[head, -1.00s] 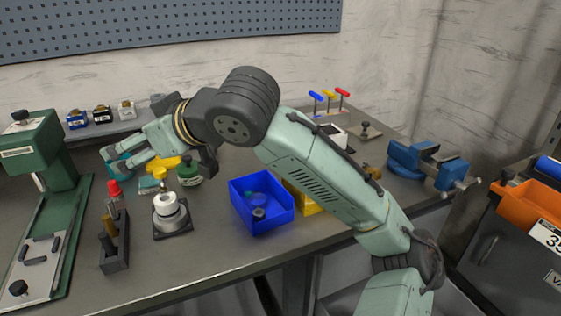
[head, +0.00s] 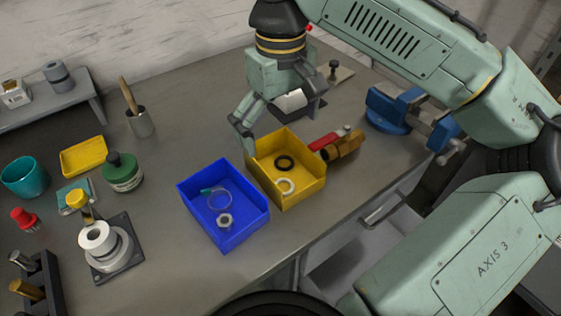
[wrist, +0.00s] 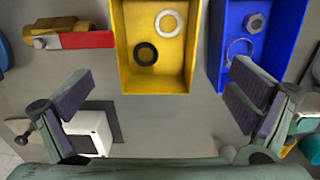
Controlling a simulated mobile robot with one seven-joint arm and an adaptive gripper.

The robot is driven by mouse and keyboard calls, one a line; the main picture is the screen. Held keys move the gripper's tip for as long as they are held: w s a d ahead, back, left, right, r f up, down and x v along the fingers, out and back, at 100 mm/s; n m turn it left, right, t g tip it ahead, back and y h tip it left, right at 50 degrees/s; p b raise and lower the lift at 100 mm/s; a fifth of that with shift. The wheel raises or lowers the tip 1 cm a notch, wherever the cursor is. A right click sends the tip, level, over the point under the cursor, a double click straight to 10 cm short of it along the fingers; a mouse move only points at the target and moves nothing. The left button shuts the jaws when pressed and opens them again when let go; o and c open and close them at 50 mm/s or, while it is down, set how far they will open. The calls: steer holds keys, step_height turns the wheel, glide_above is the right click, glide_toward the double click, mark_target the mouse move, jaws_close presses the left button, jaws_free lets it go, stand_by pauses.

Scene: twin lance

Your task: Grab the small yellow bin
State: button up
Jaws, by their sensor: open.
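The small yellow bin (head: 287,170) stands on the workbench, right of the blue bin. It holds a black ring and a white ring. In the wrist view the yellow bin (wrist: 155,82) is at the top middle, ahead of the fingers. My gripper (wrist: 160,95) is open and empty, its two fingers spread wide apart. In the head view my gripper (head: 262,128) hangs over the bench at the back edge of the yellow bin; one finger is near its back left corner. I cannot tell whether it touches.
The blue bin (head: 224,205) stands close by on the left. A white block (wrist: 88,131) is near one finger. A blue vise (head: 397,110) stands further right; a yellow tray (head: 84,156) lies left.

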steer(key=p, duration=0.1)
glide_above(283, 174)
step_height(283, 174, down, 7)
steer(key=shift+f, duration=0.15)
steer(key=shift+c, duration=0.4)
steer(key=c, duration=1)
